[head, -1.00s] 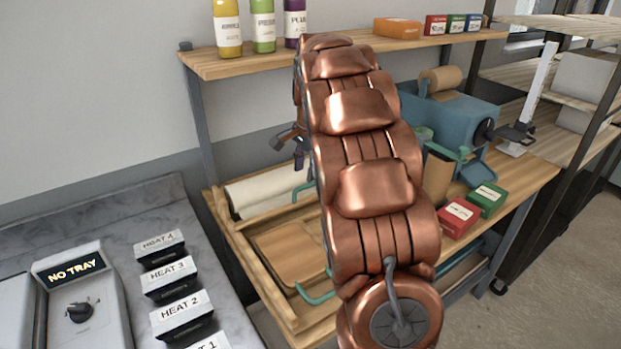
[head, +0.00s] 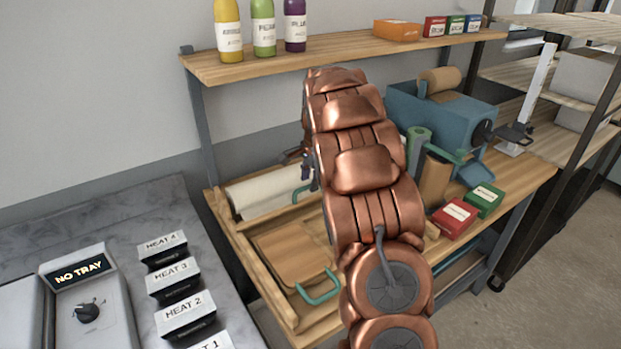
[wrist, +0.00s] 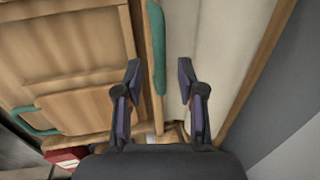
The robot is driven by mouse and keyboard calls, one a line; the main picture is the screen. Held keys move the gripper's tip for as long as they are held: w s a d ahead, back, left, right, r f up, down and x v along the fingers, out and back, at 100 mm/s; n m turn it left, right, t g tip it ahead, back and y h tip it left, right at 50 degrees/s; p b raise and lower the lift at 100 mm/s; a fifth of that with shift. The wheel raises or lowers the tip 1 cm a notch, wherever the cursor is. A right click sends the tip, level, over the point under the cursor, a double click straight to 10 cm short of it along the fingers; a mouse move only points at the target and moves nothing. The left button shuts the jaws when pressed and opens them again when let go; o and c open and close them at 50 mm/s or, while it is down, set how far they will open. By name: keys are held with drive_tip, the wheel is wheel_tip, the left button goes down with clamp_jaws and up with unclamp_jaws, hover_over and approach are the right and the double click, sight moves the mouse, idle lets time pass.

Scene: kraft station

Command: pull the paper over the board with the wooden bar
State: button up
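The white paper roll (head: 262,192) lies at the back of the wooden station, left of my arm. The wooden bar (head: 275,214) runs along its front edge, with a green handle (head: 301,194) on it. In the wrist view the bar (wrist: 144,40) and its green handle (wrist: 157,45) stand between the board (wrist: 85,105) on the left and the paper (wrist: 210,60) on the right. The board (head: 285,258) is bare where visible; my arm hides its right part. My gripper (wrist: 160,72) is open, its fingers on either side of the handle's line, apparently not gripping it.
A second green handle (head: 320,288) is at the board's front. Red (head: 455,217) and green (head: 485,199) boxes and a blue machine (head: 430,110) are right of my arm. A shelf with bottles (head: 264,30) hangs above. The heat counter (head: 120,210) is at left.

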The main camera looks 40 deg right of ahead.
drive_tip(key=shift+w+f, duration=0.1)
drive_tip(key=shift+f, duration=0.55)
drive_tip(key=shift+c, duration=0.3)
clamp_jaws()
